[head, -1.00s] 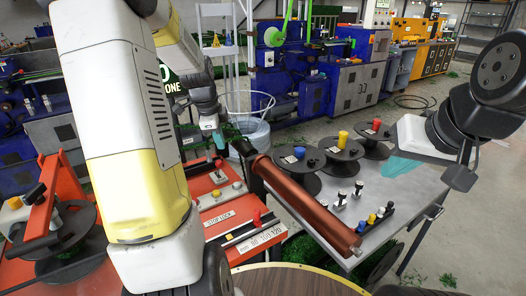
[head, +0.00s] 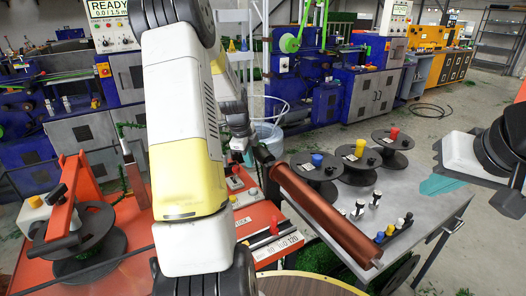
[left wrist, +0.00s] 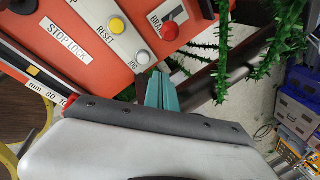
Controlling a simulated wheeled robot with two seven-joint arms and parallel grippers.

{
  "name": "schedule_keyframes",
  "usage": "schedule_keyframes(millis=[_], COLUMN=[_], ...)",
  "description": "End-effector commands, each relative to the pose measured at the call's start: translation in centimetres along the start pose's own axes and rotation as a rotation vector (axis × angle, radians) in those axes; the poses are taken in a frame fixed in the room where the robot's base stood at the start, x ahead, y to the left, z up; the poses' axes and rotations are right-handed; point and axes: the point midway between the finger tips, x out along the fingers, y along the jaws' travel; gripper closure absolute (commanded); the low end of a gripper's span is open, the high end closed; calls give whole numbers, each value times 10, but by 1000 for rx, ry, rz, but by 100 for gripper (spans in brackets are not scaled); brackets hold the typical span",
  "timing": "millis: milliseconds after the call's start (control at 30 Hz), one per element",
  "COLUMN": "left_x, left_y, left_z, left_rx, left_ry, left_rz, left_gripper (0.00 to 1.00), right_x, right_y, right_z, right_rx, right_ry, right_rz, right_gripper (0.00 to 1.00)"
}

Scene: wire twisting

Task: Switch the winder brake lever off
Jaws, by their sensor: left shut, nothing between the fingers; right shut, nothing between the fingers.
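The winder's orange panel (left wrist: 85,20) fills the upper left of the left wrist view. The brake lever's red knob (left wrist: 170,32) stands beside the BRAKE label, partly cut by the label's edge. My left gripper (left wrist: 163,92) shows teal fingers, shut and empty, below the knob and apart from it in the picture. In the head view my left gripper (head: 243,150) is over the far end of the winder, and my arm hides much of the panel; I cannot pick out the brake lever there. My right gripper (head: 440,183) is shut and empty above the grey table's right side.
A copper-coloured roller (head: 325,218) lies along the grey table's (head: 410,190) left edge. Spools with blue, yellow and red hubs (head: 392,140) stand on that table. A yellow button (left wrist: 117,26) and a white button (left wrist: 143,57) sit near the knob. Green spiky strands (left wrist: 225,60) hang close by.

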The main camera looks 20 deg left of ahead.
Motion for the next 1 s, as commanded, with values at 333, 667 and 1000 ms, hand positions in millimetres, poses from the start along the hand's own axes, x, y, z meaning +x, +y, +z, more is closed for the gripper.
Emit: schedule_keyframes(millis=[333, 667, 1000], left_x=[60, 49, 49], left_y=[-1, 0, 0], left_z=[10, 37, 38], left_rx=[-4, -1, 0], left_ry=[-3, 0, 0], left_rz=[-2, -1, 0], left_gripper=[100, 100, 100], right_x=[0, 0, 0], right_y=[0, 0, 0], right_z=[0, 0, 0], right_rx=[0, 0, 0], right_ry=[0, 0, 0], right_rz=[0, 0, 0], right_gripper=[100, 100, 100])
